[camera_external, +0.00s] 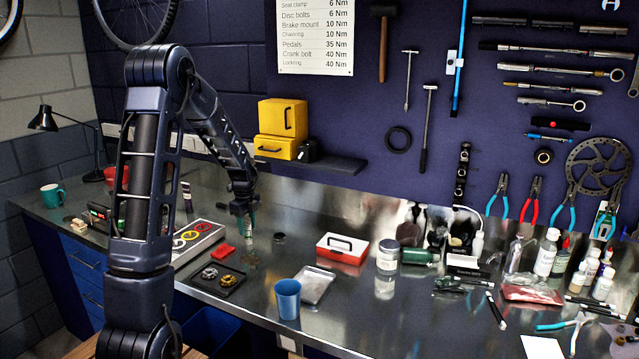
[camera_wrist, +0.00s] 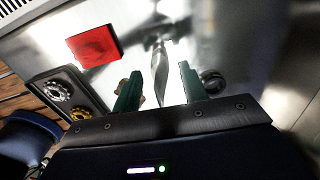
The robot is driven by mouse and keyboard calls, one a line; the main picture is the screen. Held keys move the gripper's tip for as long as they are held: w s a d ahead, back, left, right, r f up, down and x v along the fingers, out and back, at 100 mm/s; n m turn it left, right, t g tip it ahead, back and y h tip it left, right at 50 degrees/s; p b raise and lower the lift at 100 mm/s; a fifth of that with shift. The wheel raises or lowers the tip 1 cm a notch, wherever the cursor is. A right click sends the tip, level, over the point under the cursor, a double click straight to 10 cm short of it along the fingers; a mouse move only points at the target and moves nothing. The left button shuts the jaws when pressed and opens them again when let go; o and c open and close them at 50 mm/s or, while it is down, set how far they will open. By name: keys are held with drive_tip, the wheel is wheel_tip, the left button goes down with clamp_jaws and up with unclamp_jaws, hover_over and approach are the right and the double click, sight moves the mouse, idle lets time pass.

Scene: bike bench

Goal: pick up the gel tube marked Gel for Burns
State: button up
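My gripper (camera_external: 245,228) points down over the bench, left of centre. In the wrist view my gripper (camera_wrist: 159,82) has its two green fingers apart. A slim, pale grey, tapered shape (camera_wrist: 160,68) shows between and beyond the fingers, with a darker part at its far end. It looks like a tube, but no label is readable and I cannot tell whether the fingers touch it. In the external view a pale, unclear shape (camera_external: 250,261) shows just below my fingertips. I cannot make out the words Gel for Burns on anything.
A red block (camera_wrist: 94,46) and a dark tray (camera_external: 218,281) with ring-shaped parts lie left of my gripper. A small dark round part (camera_wrist: 213,81) is close to the right finger. A blue cup (camera_external: 287,298), a metal tray (camera_external: 316,285) and a red-and-white case (camera_external: 341,247) stand to the right.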

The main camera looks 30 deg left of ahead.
clamp_jaws()
